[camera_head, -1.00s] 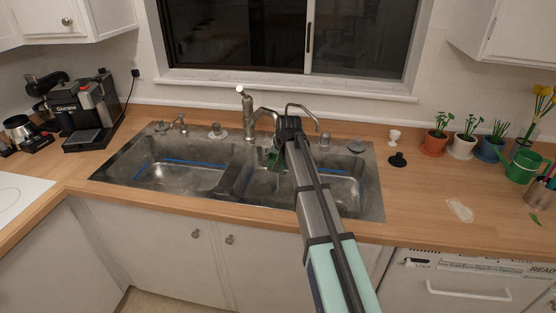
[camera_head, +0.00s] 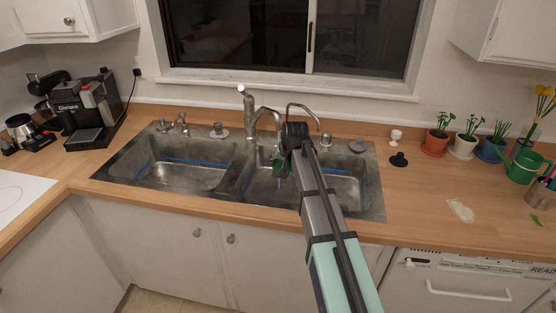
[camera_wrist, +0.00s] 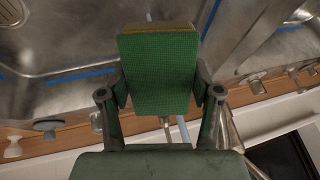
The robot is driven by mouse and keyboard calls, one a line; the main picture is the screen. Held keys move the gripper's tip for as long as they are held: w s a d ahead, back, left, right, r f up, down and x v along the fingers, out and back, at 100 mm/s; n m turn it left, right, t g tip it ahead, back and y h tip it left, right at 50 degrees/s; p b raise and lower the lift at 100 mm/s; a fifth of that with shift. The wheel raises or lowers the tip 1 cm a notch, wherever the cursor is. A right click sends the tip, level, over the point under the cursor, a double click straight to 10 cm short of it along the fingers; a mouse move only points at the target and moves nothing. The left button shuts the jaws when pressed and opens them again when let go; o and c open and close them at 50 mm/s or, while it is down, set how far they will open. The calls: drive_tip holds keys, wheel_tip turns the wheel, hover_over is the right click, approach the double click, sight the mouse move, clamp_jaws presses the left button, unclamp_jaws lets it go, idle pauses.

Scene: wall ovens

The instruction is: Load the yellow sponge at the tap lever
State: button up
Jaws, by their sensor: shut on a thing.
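The sponge (camera_wrist: 158,75) shows its green scouring face in the wrist view, with a thin yellow strip along its top edge. My gripper (camera_wrist: 160,92) is shut on it, one finger at each side. In the head view my gripper (camera_head: 286,158) is over the right sink basin, and a small green part of the sponge (camera_head: 281,167) shows beside it. The tap (camera_head: 249,112) stands behind the sink, left of my gripper, with a pale-tipped lever (camera_head: 240,89) on top. The sponge is apart from this lever.
The double sink (camera_head: 180,178) has blue strips inside its basins. A second thin curved tap (camera_head: 303,107) stands behind my gripper. Potted plants (camera_head: 435,138) and a green watering can (camera_head: 523,165) are at right. A coffee machine (camera_head: 90,112) is at left. The right counter front is mostly clear.

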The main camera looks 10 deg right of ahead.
drive_tip(key=shift+s+d, duration=0.2)
drive_tip(key=shift+s, duration=0.8)
drive_tip(key=shift+s+d, duration=0.15)
drive_tip(key=shift+s, duration=0.85)
drive_tip(key=s+r+p, duration=0.3)
drive_tip(key=s+r, duration=0.1)
drive_tip(key=shift+s+d, duration=0.4)
drive_tip(key=shift+d, duration=0.05)
idle(0.6)
